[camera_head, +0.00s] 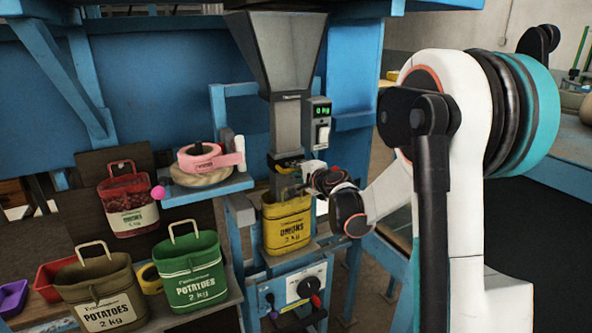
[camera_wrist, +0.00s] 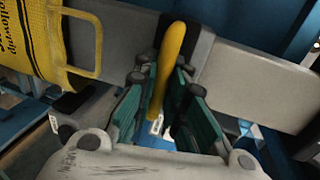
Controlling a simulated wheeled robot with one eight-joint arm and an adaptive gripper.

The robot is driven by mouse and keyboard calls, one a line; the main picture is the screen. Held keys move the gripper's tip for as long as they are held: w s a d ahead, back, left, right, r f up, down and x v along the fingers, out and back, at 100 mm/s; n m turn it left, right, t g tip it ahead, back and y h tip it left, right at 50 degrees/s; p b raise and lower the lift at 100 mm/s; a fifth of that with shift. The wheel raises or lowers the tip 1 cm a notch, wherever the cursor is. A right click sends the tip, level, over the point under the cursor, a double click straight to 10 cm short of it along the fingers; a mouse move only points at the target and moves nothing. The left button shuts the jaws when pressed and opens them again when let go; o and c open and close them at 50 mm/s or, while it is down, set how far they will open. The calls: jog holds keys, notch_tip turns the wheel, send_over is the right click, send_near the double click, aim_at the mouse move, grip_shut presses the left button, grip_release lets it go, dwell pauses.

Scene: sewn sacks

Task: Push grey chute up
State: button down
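The grey chute (camera_head: 284,125) stands upright below a wide grey hopper (camera_head: 278,48). In the wrist view the chute (camera_wrist: 245,85) runs sideways across the picture. A yellow handle (camera_wrist: 172,58) sticks out from a black patch on it. My gripper (camera_head: 298,178) is beside the chute's lower end, just above the yellow onion sack (camera_head: 287,222). In the wrist view, the teal fingers of my gripper (camera_wrist: 166,75) stand apart on both sides of the yellow handle. Whether they touch it is not clear. The sack (camera_wrist: 42,40) shows at the left there.
A green potato sack (camera_head: 190,268), an olive potato sack (camera_head: 100,292) and a red sack (camera_head: 128,203) stand at the left. A blue shelf (camera_head: 205,191) holds pink tape (camera_head: 208,160). A control box with a knob (camera_head: 307,287) is below the onion sack.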

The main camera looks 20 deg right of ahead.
notch_tip(320, 180, up, 15)
jog(key=p, duration=0.8)
jog(key=shift+w+r, duration=0.1)
jog(key=shift+r, duration=0.1)
jog(key=shift+w+r+p, duration=0.1)
jog(key=shift+r+p, duration=0.35)
jog(key=shift+d, duration=0.1)
jog(key=c, duration=1.8)
grip_release()
jog(key=shift+c, duration=0.2)
jog(key=shift+o, duration=1)
jog(key=shift+s+r, duration=0.15)
jog(key=shift+s, duration=0.2)
jog(key=shift+w, duration=0.2)
jog(key=v, duration=1.2)
